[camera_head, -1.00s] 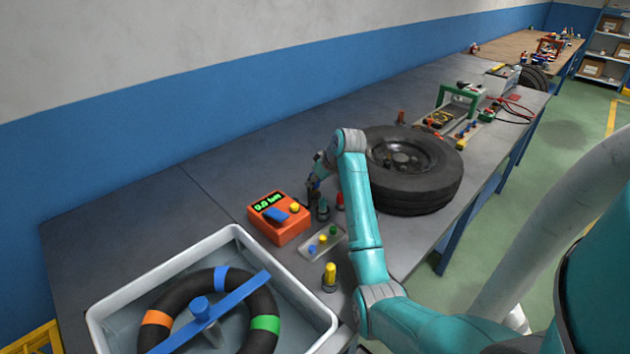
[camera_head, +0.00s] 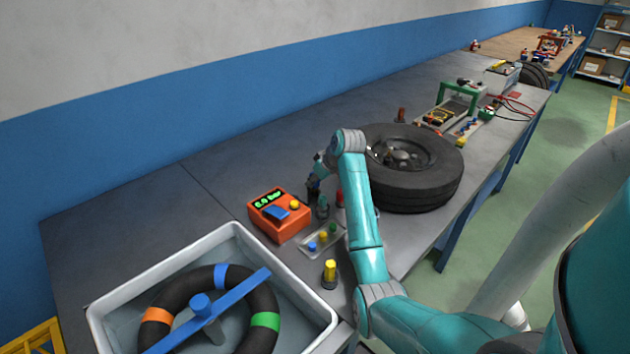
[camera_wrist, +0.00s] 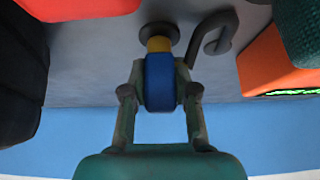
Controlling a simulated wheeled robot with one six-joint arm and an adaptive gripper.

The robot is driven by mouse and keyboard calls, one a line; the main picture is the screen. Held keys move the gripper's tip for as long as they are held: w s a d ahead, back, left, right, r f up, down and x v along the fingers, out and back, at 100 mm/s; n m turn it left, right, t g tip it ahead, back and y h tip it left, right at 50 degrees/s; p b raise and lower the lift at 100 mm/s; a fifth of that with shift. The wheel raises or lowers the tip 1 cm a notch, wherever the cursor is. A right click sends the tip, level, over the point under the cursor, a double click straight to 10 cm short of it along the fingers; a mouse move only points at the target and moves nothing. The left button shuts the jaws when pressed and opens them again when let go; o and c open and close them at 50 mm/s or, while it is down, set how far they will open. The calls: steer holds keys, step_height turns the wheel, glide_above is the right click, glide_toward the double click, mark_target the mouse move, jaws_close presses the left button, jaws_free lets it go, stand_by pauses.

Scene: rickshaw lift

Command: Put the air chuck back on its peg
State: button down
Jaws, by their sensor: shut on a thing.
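My gripper (camera_wrist: 160,92) is shut on a blue cylindrical piece with a yellow collar, which I take to be the air chuck (camera_wrist: 159,75). Beyond the yellow collar is a dark round disc (camera_wrist: 158,33); whether it belongs to the chuck or to a peg's foot I cannot tell. A dark grey hook (camera_wrist: 214,36) stands beside the disc, to its right in the wrist view. No peg is clearly recognizable.
A small tray (camera_head: 308,250), a yellow-topped bottle (camera_head: 329,274) and a water tub (camera_head: 103,312) are nearer. A tyre (camera_head: 420,185) lies right. The bench behind the gauge is clear.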

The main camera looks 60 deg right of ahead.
steer(key=shift+s+a+f, duration=0.1)
steer(key=shift+f, duration=0.4)
steer(key=c, duration=0.8)
jaws_free()
steer(key=shift+o, duration=1.1)
steer(key=shift+r, duration=0.1)
steer(key=shift+r, duration=3.6)
